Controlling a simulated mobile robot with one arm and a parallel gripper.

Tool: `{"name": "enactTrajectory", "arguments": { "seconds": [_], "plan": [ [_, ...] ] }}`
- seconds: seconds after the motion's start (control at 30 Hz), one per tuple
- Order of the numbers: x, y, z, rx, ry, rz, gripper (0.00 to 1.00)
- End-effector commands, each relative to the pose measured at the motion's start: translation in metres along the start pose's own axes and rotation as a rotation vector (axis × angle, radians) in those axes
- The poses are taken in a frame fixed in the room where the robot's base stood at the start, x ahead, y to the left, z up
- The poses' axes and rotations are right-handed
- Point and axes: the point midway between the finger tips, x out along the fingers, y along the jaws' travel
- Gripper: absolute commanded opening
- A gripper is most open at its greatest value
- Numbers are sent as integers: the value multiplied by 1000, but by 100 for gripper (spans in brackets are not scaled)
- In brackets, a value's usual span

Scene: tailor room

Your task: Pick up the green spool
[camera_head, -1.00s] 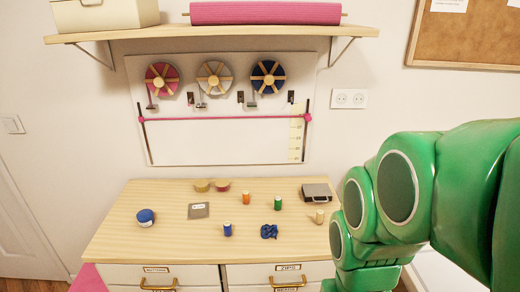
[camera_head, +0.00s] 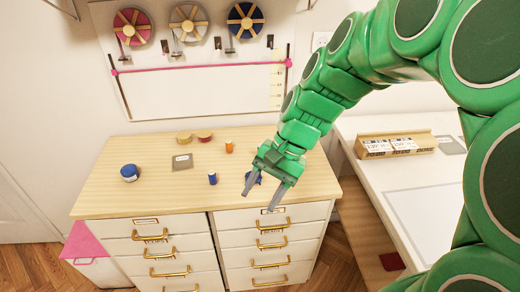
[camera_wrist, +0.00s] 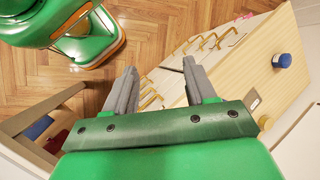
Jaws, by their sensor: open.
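The green spool is not visible in either current view; my arm covers the right part of the dresser top in the head view. My gripper (camera_head: 259,200) is open and empty, pointing down by the front edge of the dresser top. In the wrist view my gripper (camera_wrist: 160,67) has its two grey fingers apart, with floor and drawer fronts beyond them and nothing between them.
On the dresser top (camera_head: 110,195) stand an orange spool (camera_head: 229,146), a blue spool (camera_head: 212,178), a blue-lidded jar (camera_head: 129,172), and a grey card (camera_head: 182,162). A white desk (camera_head: 370,180) stands at right.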

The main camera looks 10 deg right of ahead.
Motion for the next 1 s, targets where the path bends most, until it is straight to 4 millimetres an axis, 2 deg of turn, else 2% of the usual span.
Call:
{"name": "enactTrajectory", "arguments": {
  "seconds": [0.2,0.5,0.77,1.0],
  "plan": [
    [-2,-29,-43,133,-57,-116,56],
    [-6,-58,-107,330,-135,-269,56],
    [-9,-71,-170,514,-204,-399,56],
    [-9,-69,-234,694,-266,-513,56]
  ]
}}
